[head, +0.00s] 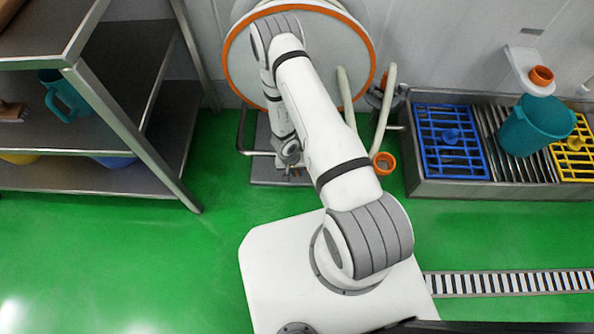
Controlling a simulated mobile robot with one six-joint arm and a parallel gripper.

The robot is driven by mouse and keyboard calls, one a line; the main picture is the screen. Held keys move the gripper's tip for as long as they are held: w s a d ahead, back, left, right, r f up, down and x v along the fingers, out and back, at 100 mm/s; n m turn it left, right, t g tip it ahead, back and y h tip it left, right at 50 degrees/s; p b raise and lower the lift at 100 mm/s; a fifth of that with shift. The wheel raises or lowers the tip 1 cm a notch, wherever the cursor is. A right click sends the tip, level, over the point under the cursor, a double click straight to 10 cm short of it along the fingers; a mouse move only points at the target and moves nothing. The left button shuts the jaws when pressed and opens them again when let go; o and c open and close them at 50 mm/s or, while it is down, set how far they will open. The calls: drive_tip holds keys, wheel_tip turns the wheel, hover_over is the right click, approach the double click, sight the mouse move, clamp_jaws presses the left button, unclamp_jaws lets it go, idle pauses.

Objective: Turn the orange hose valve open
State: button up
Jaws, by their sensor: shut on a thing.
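My white arm rises from its base and folds back down in the head view. Its wrist end shows low in front of the hose reel, left of my upper arm. I cannot make out my gripper's fingers; my own arm covers that part. The round hose reel (232,62) with an orange rim stands against the wall, partly behind my arm. A pale hose (388,105) hangs to the right of my arm, with an orange ring-shaped end (383,163) just above the floor. Grey fittings (399,92) sit by the hose. I cannot clearly make out the orange valve or its position.
A steel shelf (150,130) with a teal jug (66,98) stands at left. At right, a floor trough (420,188) holds a blue grate (430,155), a teal bucket (532,126) and a yellow grate (572,160). A drain (500,283) crosses the open green floor.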

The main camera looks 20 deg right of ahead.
drive_tip(key=shift+d, duration=0.1)
clamp_jaws()
drive_tip(key=shift+h+p, duration=0.4)
drive_tip(key=shift+p, duration=0.4)
drive_tip(key=shift+g+h+p, duration=0.35)
drive_tip(key=shift+g+h, duration=0.05)
drive_tip(key=shift+h, duration=0.3)
drive_tip(key=h+b, duration=0.1)
drive_tip(key=f+h+b, duration=0.1)
drive_tip(key=shift+a+g+b, duration=0.3)
drive_tip(key=shift+g, duration=0.1)
drive_tip(key=g+h+b, duration=0.1)
drive_tip(key=h+b, duration=0.2)
drive_tip(key=b, duration=0.2)
drive_tip(key=shift+f+h, duration=0.1)
drive_tip(key=shift+h, duration=0.2)
drive_tip(key=g+h+b, duration=0.1)
drive_tip(key=h+b, duration=0.2)
drive_tip(key=b, duration=0.2)
drive_tip(key=shift+f+h, duration=0.1)
drive_tip(key=shift+h, duration=0.2)
drive_tip(key=h+b, duration=0.2)
drive_tip(key=b, duration=0.1)
drive_tip(key=shift+g, duration=0.4)
drive_tip(key=shift+r+g+h+b, duration=0.25)
drive_tip(key=shift+g+h+b, duration=0.05)
drive_tip(key=shift+h+b, duration=0.45)
drive_tip(key=shift+r+h, duration=0.1)
drive_tip(key=shift+h, duration=0.15)
